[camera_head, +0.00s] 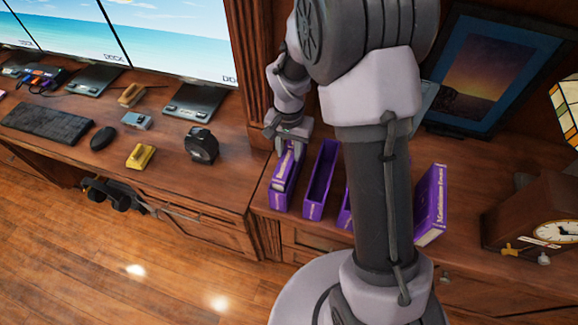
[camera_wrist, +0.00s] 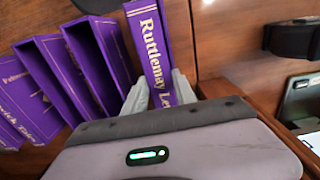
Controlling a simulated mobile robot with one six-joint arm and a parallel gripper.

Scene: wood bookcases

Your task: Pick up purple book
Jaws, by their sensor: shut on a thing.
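A purple book (camera_wrist: 151,42) with gold lettering on its spine stands upright at the left end of a row of purple volumes on the wooden surface. It also shows in the head view (camera_head: 284,188), partly covered by my gripper. My gripper (camera_head: 290,138) is above it, with its fingers shut on the book's top part. In the wrist view my gripper (camera_wrist: 159,93) has one finger on each side of the spine. I cannot tell whether the book touches the surface.
A hollow purple case (camera_head: 320,180) stands right beside the held book. Another purple volume (camera_head: 431,204) leans farther right, partly behind my arm. A clock (camera_head: 535,220) and a framed picture (camera_head: 490,75) stand on the right. A wooden bookcase upright (camera_head: 250,75) is close on the left.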

